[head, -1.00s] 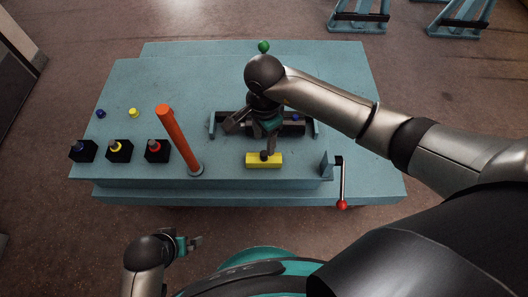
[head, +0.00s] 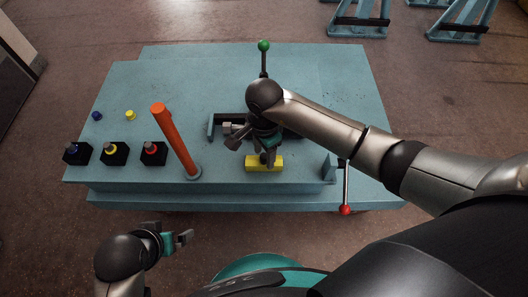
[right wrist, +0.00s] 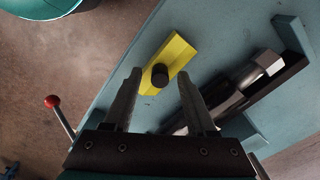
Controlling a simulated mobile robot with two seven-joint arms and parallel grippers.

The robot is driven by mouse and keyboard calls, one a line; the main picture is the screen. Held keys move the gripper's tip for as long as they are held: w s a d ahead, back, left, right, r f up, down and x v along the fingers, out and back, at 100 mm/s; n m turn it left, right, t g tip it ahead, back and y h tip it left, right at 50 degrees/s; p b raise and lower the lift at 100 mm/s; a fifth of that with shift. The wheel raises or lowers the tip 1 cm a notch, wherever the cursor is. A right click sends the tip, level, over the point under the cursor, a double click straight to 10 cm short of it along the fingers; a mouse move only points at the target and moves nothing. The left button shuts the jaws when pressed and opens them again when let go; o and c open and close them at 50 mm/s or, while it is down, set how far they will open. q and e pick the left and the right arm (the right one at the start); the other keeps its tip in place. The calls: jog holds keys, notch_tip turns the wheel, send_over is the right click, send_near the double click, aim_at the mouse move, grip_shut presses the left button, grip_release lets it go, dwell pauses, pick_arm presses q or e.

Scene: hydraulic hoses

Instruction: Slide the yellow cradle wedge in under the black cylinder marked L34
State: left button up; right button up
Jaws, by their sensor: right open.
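The yellow cradle wedge (head: 250,166) lies on the blue bench near its front edge, with a dark round knob (right wrist: 160,75) standing on top. The black cylinder (right wrist: 240,96) lies beyond it in a blue holder; my right arm mostly hides it in the head view, and I cannot read its marking. My right gripper (head: 266,154) is open just over the wedge. In the right wrist view its fingers (right wrist: 158,84) reach toward either side of the knob, with gaps to both fingers. My left gripper (head: 184,239) hangs in front of the bench, away from the wedge.
An orange post (head: 175,140) stands left of the wedge. Black blocks with coloured rings (head: 113,152) are farther left, with small blue (head: 97,115) and yellow (head: 131,115) caps behind. A red-knobbed lever (head: 345,210) is at the front right, a green-knobbed one (head: 263,46) behind.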

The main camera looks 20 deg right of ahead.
grip_shut()
dwell(1.3)
